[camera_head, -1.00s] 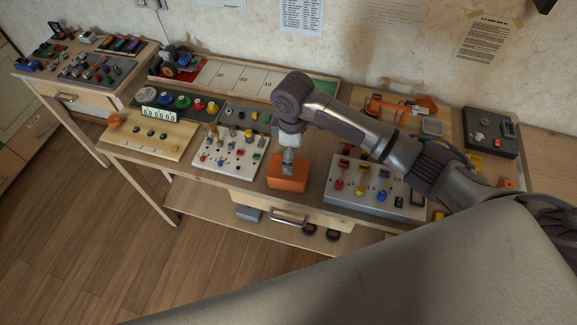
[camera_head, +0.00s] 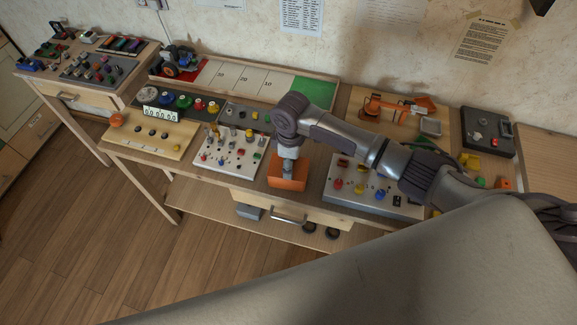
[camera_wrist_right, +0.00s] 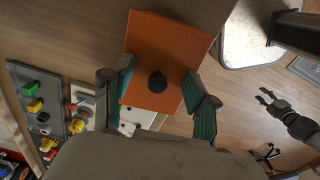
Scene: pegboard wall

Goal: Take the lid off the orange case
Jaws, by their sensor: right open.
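The orange case (camera_head: 288,184) stands at the front edge of the workbench, near the middle. In the right wrist view, its orange top (camera_wrist_right: 166,50) fills the upper middle, with a round black knob (camera_wrist_right: 157,83) on it. My right gripper (camera_wrist_right: 158,97) is open, with a finger on either side of the knob and over the case top. In the head view my right gripper (camera_head: 287,166) points down just above the case and hides part of its top. My left gripper (camera_wrist_right: 268,98) shows small in the right wrist view, apparently open and empty over the floor.
A white switch board (camera_head: 236,158) stands left of the case. A grey panel with coloured knobs (camera_head: 350,199) stands close on its right. A drawer with a handle (camera_head: 288,217) is below. Floor (camera_head: 100,240) is clear in front.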

